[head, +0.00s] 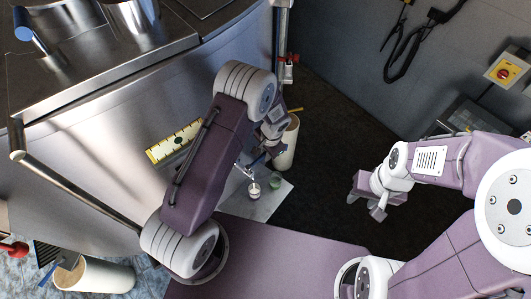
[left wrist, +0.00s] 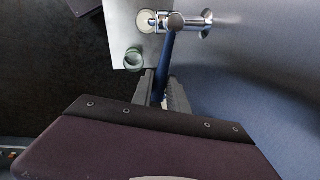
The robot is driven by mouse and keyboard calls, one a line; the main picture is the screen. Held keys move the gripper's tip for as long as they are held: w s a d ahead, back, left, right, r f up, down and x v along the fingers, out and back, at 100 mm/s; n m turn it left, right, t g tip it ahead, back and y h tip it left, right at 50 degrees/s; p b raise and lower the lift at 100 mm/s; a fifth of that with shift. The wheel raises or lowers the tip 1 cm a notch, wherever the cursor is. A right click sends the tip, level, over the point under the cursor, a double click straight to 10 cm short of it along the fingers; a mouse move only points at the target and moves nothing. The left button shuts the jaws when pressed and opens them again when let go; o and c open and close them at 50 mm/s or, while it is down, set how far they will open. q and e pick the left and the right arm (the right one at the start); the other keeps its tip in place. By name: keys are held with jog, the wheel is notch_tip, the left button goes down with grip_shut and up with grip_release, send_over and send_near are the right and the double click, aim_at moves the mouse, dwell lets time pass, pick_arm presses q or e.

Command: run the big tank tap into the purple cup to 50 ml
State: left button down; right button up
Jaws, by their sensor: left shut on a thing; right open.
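The tank tap (left wrist: 186,24) is chrome with a long blue lever (left wrist: 165,66), seen in the left wrist view. My left gripper (left wrist: 161,88) is shut on the lever's near end; in the head view it is mostly hidden by my arm. A small pale cup (left wrist: 147,22) is under the tap's spout, on a grey plate; it also shows in the head view (head: 254,190). Its purple colour and fill level cannot be made out. A greenish clear cup (left wrist: 134,58) stands beside it, apart. My right gripper (head: 366,202) is open and empty, over the dark floor.
The big steel tank (head: 90,110) fills the left, with a yellow scale strip (head: 175,141). The grey plate (head: 262,207) carries the cups. Cream bins stand behind them (head: 289,148) and at lower left (head: 108,277). Dark floor between plate and right arm is clear.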

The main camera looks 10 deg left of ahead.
aim_at(265, 153)
pick_arm(q)
jog(key=a+n+b, duration=0.1)
jog(key=w+n+b, duration=0.1)
jog(key=n, duration=0.1)
jog(key=shift+a+r, duration=0.1)
jog(key=shift+a, duration=0.25)
jog(key=c, duration=1.3)
grip_release()
jog(key=shift+b, duration=0.3)
jog(key=r+b, duration=0.1)
jog(key=r, duration=0.2)
jog(key=d+r, duration=0.1)
jog(key=r, duration=0.2)
jog(key=r+b, duration=0.1)
jog(key=r, duration=0.2)
jog(key=shift+s+d+b, duration=0.3)
jog(key=shift+s+b, duration=0.05)
